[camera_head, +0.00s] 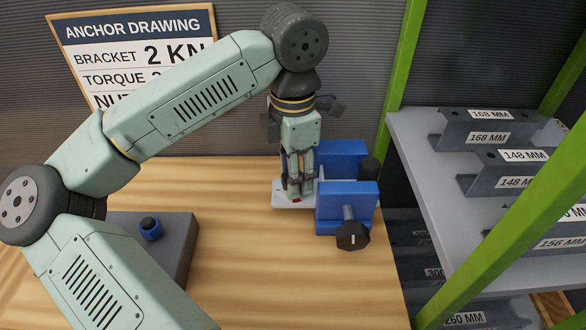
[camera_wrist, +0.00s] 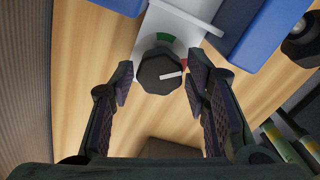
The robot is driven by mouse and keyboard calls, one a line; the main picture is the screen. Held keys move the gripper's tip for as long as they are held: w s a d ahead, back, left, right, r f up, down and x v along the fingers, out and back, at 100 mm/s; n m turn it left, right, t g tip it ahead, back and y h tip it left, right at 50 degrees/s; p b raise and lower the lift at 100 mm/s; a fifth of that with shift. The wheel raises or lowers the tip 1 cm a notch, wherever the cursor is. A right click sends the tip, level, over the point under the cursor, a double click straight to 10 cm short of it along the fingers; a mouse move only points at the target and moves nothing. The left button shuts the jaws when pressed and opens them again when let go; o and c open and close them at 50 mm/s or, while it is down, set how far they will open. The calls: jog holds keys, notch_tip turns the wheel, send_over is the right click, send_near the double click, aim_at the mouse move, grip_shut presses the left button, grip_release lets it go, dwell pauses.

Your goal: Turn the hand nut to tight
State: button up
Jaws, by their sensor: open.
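The hand nut (camera_wrist: 158,72) is a black faceted knob with a white pointer line on its face. It sits on a light plate (camera_wrist: 182,25) marked with a green arc and a red arc. The white line points right, toward the red arc's side. My gripper (camera_wrist: 161,84) is open, with one finger on each side of the nut; I cannot tell whether either pad touches it. In the head view my gripper (camera_head: 294,188) points down over the light plate (camera_head: 283,199) and hides the nut.
A blue vise (camera_head: 346,196) with a dark screw knob (camera_head: 352,235) stands close right of my gripper. A grey block with a blue knob (camera_head: 150,228) is at left. A shelf (camera_head: 418,160) of labelled brackets and green posts bound the right. The front bench (camera_head: 290,275) is clear.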

jog(key=c, duration=0.9)
jog(key=shift+b, duration=0.3)
jog(key=shift+f+n+b, duration=0.2)
jog(key=shift+n+b, duration=0.75)
jog(key=shift+n, duration=0.05)
jog(key=n+b, duration=0.3)
jog(key=shift+n, duration=0.3)
jog(key=n+b, duration=0.2)
jog(key=n, duration=0.1)
jog(key=shift+r, duration=0.1)
jog(key=shift+r+n+b, duration=0.1)
jog(key=shift+n+b, duration=0.5)
jog(key=shift+n, duration=1.1)
